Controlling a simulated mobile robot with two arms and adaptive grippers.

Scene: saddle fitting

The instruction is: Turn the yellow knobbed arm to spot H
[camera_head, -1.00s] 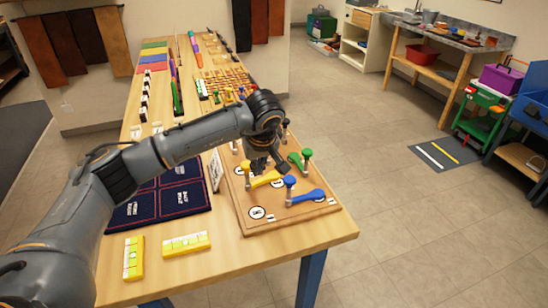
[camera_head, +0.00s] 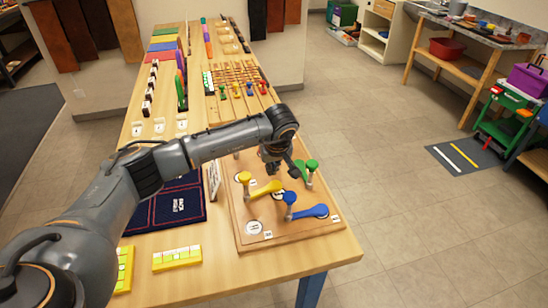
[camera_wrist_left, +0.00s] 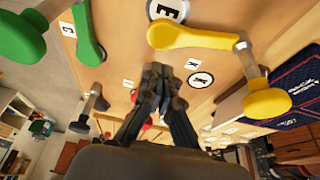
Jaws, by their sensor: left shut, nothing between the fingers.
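The yellow knobbed arm (camera_head: 262,188) lies over the wooden board (camera_head: 285,238), its upright knob (camera_head: 243,178) at its left end. In the left wrist view the arm (camera_wrist_left: 195,37) runs from near a spot marked E (camera_wrist_left: 167,10) to its post and knob (camera_wrist_left: 267,103). My left gripper (camera_head: 272,166) is shut and empty, behind the yellow arm and to the right of its knob, apart from the knob. Its closed fingertips show in the left wrist view (camera_wrist_left: 160,75). Spot H cannot be made out. My right gripper is not in view.
A blue knobbed arm (camera_head: 312,211) is at the board's front and a green one (camera_head: 306,168) at its right. A dark blue mat (camera_head: 178,205) and a yellow block (camera_head: 177,258) lie to the left.

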